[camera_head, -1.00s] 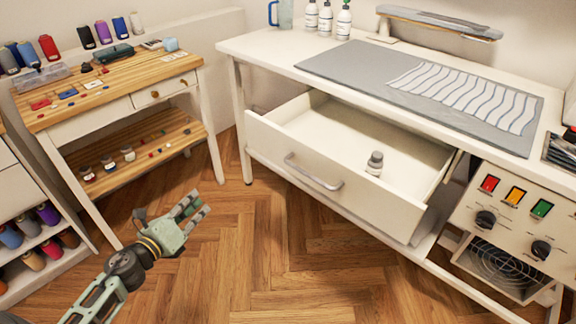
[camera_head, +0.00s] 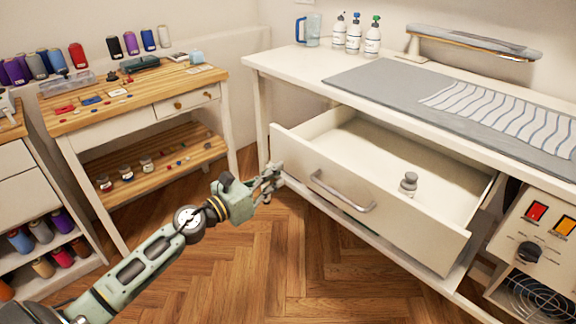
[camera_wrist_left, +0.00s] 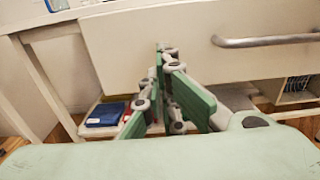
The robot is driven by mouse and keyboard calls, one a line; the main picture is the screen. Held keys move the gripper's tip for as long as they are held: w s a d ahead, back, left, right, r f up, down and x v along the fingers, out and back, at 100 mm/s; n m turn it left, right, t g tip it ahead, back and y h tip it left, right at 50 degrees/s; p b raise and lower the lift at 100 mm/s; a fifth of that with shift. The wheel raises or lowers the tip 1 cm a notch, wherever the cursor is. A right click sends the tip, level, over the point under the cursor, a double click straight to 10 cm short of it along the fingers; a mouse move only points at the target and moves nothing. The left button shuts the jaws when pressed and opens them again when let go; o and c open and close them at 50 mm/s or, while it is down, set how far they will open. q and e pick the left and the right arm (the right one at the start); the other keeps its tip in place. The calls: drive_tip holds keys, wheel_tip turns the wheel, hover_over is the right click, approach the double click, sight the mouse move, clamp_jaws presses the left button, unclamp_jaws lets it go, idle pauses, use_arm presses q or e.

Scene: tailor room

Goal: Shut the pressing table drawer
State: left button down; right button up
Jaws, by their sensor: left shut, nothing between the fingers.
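The pressing table drawer (camera_head: 345,205) is pulled out, with a grey bar handle (camera_head: 341,191) on its front. A small grey-capped jar (camera_head: 408,183) stands inside it. My left gripper (camera_head: 272,180) is shut and empty, at the left end of the drawer front and left of the handle. In the left wrist view the shut fingers (camera_wrist_left: 165,60) point at the drawer front (camera_wrist_left: 185,30), with the handle (camera_wrist_left: 265,40) to their right. I cannot tell whether the fingertips touch it. My right gripper is out of view.
The pressing table (camera_head: 290,64) carries a grey mat with striped cloth, several bottles and a blue jug. A control panel (camera_head: 540,230) is at the right. A wooden sewing table (camera_head: 130,112) stands left. Bare floor (camera_head: 300,270) lies before the drawer. A blue item (camera_wrist_left: 105,115) lies below.

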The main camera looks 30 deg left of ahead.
sight(296, 163)
use_arm(q)
drive_tip(key=shift+x, duration=2.55)
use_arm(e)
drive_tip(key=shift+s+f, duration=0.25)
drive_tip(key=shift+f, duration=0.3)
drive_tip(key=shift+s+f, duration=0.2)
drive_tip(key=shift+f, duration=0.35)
